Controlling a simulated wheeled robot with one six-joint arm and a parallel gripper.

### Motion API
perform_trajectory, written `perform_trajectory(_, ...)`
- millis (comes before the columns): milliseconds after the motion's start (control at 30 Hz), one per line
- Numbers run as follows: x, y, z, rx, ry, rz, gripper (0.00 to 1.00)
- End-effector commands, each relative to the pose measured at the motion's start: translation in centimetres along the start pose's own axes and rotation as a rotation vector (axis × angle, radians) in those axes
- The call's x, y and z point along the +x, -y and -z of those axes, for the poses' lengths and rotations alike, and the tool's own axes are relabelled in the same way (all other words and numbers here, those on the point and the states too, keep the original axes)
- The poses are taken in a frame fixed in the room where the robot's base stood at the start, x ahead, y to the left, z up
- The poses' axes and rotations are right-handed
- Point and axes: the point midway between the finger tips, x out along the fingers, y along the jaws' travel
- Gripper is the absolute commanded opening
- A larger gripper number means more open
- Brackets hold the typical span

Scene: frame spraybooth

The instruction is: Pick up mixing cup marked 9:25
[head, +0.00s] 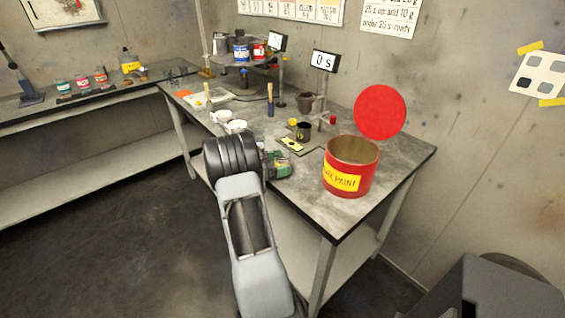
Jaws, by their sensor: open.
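Two small white cups stand close together near the front edge of the grey workbench (400,158), the rear cup (222,115) and the front cup (236,126). My arm reaches up to the bench's front edge, just below the white cups. My gripper's fingers are not seen; the arm hides the area behind it.
A large red paint tin (350,168) stands open at the right, with a round red disc (380,112) behind it. A green and dark object (277,165) lies beside my arm. A display reading 0 s (323,62) and a raised round shelf with tins (240,52) stand behind.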

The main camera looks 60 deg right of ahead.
Motion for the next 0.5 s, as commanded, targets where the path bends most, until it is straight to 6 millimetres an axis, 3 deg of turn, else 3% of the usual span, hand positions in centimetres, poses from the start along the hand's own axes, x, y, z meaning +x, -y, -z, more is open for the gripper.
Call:
perform_trajectory(133, -0.02, 0.00, -0.02, 0.000, 0.000, 0.000, 0.85)
perform_trajectory(500, -0.03, 0.00, -0.01, 0.000, 0.000, 0.000, 0.50)
